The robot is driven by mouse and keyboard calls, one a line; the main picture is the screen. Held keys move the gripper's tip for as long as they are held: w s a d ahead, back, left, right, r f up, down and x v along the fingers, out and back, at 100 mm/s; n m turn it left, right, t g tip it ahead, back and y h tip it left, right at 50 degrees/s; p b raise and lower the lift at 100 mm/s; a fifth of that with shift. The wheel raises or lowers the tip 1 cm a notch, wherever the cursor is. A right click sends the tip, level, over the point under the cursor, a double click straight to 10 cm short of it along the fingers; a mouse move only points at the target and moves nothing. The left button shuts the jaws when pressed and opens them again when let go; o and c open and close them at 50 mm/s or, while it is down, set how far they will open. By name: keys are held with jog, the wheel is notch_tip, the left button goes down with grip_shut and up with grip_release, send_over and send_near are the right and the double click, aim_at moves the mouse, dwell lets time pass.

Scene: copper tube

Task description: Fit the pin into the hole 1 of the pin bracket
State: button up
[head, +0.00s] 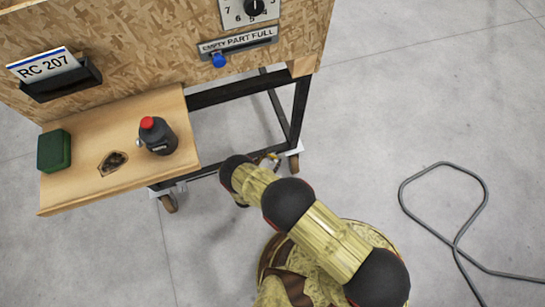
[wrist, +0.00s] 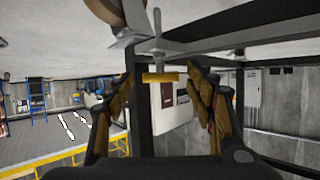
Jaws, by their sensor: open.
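The grey pin bracket (head: 238,42), labelled EMPTY PART FULL, is fixed to the upright board in the head view. A blue knob (head: 218,60), apparently the pin's head, sits at its left end, under EMPTY. The holes are too small to tell apart. My gripper shows in the wrist view (wrist: 161,88), its two brown fingers spread apart with nothing held. A metal rod with a yellow crosspiece (wrist: 160,77) appears between the fingertips, seemingly beyond them. In the head view my arm ends beside the bench's lower frame, well below the bracket; its fingers are mostly hidden.
The wooden shelf (head: 75,190) holds a dark bottle with a red cap (head: 158,136), a green block (head: 54,151) and a dark-edged cutout. Black frame legs (head: 299,110) stand close to my arm. A cable (head: 462,232) lies on the otherwise clear floor at right.

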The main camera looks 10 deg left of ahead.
jog(key=v, duration=0.9)
jog(key=shift+s, duration=0.25)
jog(key=shift+r, duration=0.1)
